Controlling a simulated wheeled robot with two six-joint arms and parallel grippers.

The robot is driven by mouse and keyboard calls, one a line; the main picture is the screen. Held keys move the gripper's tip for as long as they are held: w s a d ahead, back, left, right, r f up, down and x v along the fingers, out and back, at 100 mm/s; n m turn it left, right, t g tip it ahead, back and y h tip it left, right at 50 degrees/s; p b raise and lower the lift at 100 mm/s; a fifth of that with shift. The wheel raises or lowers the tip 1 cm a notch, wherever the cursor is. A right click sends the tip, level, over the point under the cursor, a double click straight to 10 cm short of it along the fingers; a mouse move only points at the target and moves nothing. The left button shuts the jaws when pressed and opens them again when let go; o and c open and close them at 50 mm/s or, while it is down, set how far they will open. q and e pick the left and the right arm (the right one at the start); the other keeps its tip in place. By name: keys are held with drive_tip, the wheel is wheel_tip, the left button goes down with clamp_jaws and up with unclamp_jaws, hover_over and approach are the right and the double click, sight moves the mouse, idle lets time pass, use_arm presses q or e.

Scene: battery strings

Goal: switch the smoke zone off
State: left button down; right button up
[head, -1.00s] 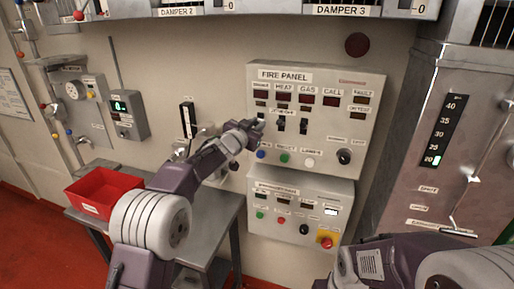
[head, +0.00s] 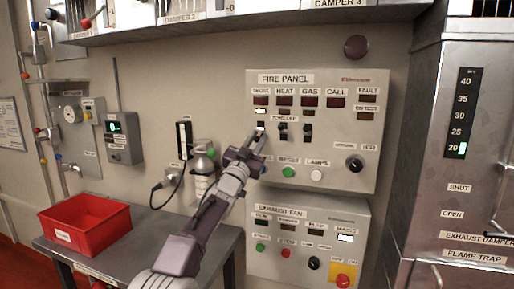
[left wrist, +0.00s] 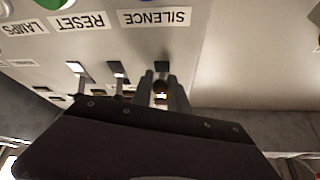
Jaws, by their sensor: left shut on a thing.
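The fire panel (head: 340,133) hangs on the wall, with labels SMOKE, HEAT, GAS, CALL and FAULT. The smoke switch (head: 261,126) is the leftmost of three toggles, under the smoke column. A small window (head: 261,111) above it glows white. My left gripper (head: 259,137) is shut on this toggle, reaching up from below. In the left wrist view, turned upside down, the fingers (left wrist: 163,88) stand on either side of the toggle, in line with the SILENCE label. The fingers partly hide the lever, so its exact position is unclear. My right gripper is not in view.
The heat switch (head: 283,131) and gas switch (head: 307,133) stand close to the right of my gripper. Below are the reset button (head: 289,172) and the exhaust fan panel (head: 305,245). A red bin (head: 85,228) sits on the bench at left.

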use_arm(q)
drive_tip(key=shift+f, duration=0.15)
drive_tip(key=c, duration=1.3)
unclamp_jaws()
drive_tip(key=shift+s+a+f+b, duration=0.1)
drive_tip(key=shift+s+f+b, duration=0.15)
drive_tip(key=shift+b, duration=0.25)
drive_tip(key=b+v, duration=0.5)
drive_tip(key=v, duration=0.3)
drive_tip(key=shift+s, duration=0.2)
drive_tip(key=shift+a, duration=0.1)
